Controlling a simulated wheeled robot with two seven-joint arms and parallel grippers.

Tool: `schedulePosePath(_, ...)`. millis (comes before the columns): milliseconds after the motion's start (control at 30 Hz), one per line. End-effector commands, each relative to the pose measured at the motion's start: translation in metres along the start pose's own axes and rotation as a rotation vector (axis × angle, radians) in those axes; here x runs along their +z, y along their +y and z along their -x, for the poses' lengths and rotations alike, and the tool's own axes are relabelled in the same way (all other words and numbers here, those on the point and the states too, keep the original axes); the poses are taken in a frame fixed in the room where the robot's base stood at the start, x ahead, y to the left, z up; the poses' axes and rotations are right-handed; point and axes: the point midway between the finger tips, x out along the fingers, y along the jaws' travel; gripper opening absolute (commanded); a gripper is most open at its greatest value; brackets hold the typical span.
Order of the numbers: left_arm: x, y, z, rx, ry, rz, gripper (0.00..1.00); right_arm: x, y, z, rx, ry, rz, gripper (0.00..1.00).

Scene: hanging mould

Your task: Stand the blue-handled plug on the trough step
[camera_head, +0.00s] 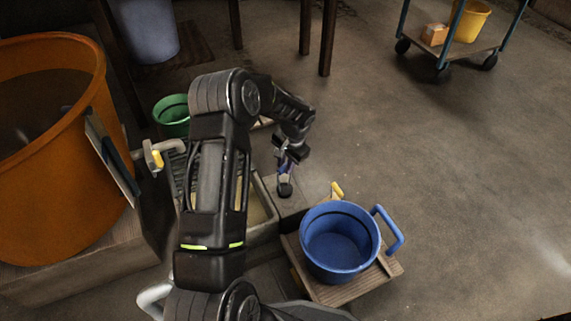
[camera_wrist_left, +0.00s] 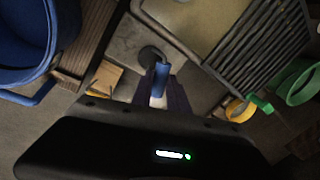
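The plug, with a blue handle (camera_wrist_left: 160,80) and a round dark base (camera_head: 285,190), is upright over the grey step (camera_head: 291,206) at the end of the trough (camera_head: 262,212). My left gripper (camera_head: 286,163) points down from above. Its two dark fingers (camera_wrist_left: 162,92) are on either side of the blue handle and appear closed on it. The base (camera_wrist_left: 151,55) is over the step surface in the left wrist view; I cannot tell whether it touches. The fingers partly hide the handle in the head view. My right gripper is not in view.
A blue bucket (camera_head: 340,240) stands on a wooden board right of the step, with a yellow-handled thing (camera_head: 337,190) behind it. A large orange tub (camera_head: 60,150) is at left. A green bucket (camera_head: 172,112) is behind my arm. A trolley (camera_head: 470,45) stands far right on open floor.

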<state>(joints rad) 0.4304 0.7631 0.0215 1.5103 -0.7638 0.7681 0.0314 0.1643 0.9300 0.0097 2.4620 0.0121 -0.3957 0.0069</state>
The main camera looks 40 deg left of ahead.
Motion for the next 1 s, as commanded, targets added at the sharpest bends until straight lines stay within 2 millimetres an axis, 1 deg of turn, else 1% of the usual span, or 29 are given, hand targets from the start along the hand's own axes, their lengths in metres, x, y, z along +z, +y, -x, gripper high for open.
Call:
schedulePosePath(33, 0.000, 0.000, 0.000, 0.000, -0.001, 0.000, 0.25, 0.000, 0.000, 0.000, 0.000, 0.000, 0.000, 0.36)
schedulePosePath(233, 0.000, 0.000, 0.000, 0.000, -0.001, 0.000, 0.41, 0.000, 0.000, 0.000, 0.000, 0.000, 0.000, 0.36)
schedulePosePath(467, 0.000, 0.000, 0.000, 0.000, -0.001, 0.000, 0.41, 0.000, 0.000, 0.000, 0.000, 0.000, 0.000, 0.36)
schedulePosePath(567, 0.000, -0.001, 0.004, 0.000, 0.000, 0.000, 0.41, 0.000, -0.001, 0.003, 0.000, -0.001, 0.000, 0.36)
schedulePosePath(667, 0.000, -0.001, 0.013, 0.000, 0.001, 0.000, 0.41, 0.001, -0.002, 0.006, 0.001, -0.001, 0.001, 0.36)
schedulePosePath(767, 0.000, -0.002, 0.028, -0.001, 0.002, -0.001, 0.41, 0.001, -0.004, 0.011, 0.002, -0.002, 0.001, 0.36)
schedulePosePath(1000, -0.001, -0.002, 0.078, -0.002, 0.002, -0.001, 0.41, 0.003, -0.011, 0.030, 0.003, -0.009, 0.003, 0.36)
